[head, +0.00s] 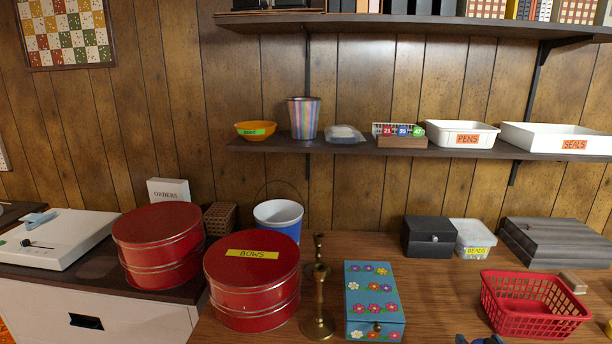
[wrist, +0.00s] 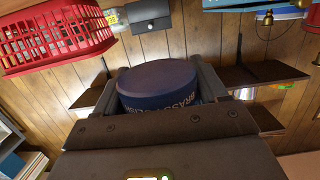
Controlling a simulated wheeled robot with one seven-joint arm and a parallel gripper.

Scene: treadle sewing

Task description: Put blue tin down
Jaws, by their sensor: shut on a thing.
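The blue tin (wrist: 158,84) is dark blue and round, with pale lettering on its side, partly readable as "BRASS". In the wrist view it sits between the two dark fingers of my gripper (wrist: 156,78), which is shut on it. The lower part of the tin is hidden behind the gripper body. In the head view only a small dark blue shape (head: 482,340) shows at the bottom edge; I cannot tell whether it is the tin or my gripper. The contact between tin and any surface is not visible.
The wooden tabletop (head: 440,300) is bare between the flowered blue box (head: 374,300) and the red basket (head: 533,305). A black box (head: 428,237), a beads tub (head: 474,238) and a grey case (head: 555,243) stand behind. Brass candlesticks (head: 318,305) and red tins (head: 252,280) stand left.

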